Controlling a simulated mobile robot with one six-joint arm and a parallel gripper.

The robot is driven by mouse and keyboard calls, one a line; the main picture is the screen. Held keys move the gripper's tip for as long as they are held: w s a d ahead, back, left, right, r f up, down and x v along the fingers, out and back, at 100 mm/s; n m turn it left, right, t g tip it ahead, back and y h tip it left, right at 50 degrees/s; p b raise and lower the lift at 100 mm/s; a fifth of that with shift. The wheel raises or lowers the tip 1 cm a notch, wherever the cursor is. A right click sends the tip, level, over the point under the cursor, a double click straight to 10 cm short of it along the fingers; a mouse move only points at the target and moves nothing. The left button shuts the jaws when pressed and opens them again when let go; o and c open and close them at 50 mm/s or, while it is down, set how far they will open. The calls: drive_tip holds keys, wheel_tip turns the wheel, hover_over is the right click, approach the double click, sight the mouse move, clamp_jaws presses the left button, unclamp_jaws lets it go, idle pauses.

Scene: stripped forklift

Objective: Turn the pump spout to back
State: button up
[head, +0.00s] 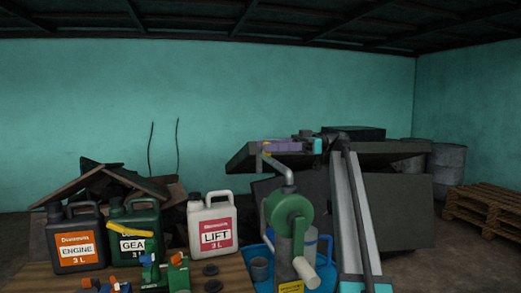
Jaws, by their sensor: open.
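The hand pump (290,215) stands upright near the bottom centre of the head view, with a round green housing and a pale crank handle (305,272) on the near side. Its grey bent spout (280,168) rises from the top of the housing and slants up to the left. My gripper (268,148) appears small at the spout's upper end, at the end of my arm. It is open. I cannot tell whether it touches the spout, and its fingers are too small to make out clearly.
A blue tray (259,250) lies around the pump's foot, with a grey cup (259,269). Left of it stand a white LIFT can (212,222), a green GEAR can (135,228) and a black ENGINE can (75,238). A dark bench stands behind; pallets (485,210) are far right.

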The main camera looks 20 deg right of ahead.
drive_tip(key=shift+d+p, duration=0.4)
drive_tip(key=shift+d, duration=0.7)
